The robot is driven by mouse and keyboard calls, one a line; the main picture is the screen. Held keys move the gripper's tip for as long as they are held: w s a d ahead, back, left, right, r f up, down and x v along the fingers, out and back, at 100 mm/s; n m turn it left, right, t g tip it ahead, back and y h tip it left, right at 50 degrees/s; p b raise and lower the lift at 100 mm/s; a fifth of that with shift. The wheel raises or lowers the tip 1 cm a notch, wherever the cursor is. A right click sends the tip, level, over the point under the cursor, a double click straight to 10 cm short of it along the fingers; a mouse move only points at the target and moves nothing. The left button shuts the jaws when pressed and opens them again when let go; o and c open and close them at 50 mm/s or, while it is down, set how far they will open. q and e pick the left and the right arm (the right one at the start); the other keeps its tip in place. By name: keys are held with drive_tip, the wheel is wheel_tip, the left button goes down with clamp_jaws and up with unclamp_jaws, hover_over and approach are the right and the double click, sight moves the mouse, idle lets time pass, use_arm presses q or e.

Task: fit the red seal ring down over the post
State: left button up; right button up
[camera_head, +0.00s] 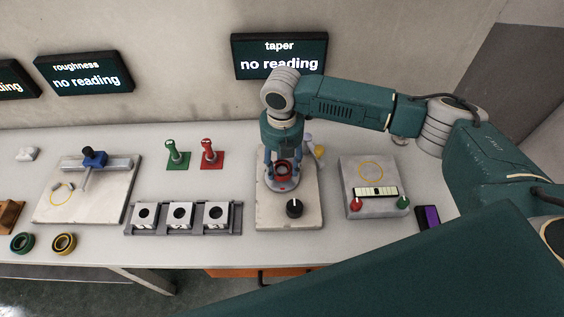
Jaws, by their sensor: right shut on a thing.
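The red seal ring (282,176) is between the fingers of my right gripper (282,166), which is shut on it. The ring is over a round grey plate on a pale slab (271,213); I cannot tell whether it touches the plate. My left gripper is not in view.
A green ring (22,243) and a yellow ring (64,244) lie at the front left. A rack (183,232) holds three blocks in front of the posts. A grey slab (379,210) with small knobs is at right. The "taper" screen (279,55) shows "no reading".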

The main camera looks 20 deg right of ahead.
idle(0.3)
drive_tip(key=o, duration=1.2)
drive_tip(key=shift+o, duration=0.2)
wheel_tip(320, 180, up, 12)
drive_tip(key=shift+s+f, duration=0.1)
drive_tip(key=shift+f, duration=0.05)
